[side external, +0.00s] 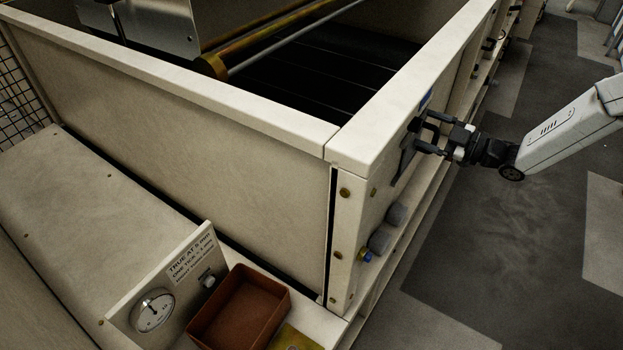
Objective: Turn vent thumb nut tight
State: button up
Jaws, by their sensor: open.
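My gripper (424,136) is at the right side face of the cream hopper casing (372,190). Its dark fingers point left, with a gap between them, at a dark plate (404,160) on that face. I cannot tell whether the fingers touch the plate. A thumb nut cannot be made out for certain. It may be hidden by the fingers. Lower on the same face are two grey rounded knobs (396,214) and a small blue and brass fitting (366,255).
A brown tray (284,318) stands on the ledge at the front, beside a round dial gauge (153,310) on a lettered plate (190,262). A brass-coloured roller (260,45) lies inside the hopper. The floor (470,235) right of the casing is clear.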

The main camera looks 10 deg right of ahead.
jog(key=shift+x, duration=1.15)
jog(key=shift+c, duration=0.2)
grip_shut()
jog(key=shift+m, duration=0.5)
jog(key=m, duration=2.3)
jog(key=shift+d+f, duration=0.1)
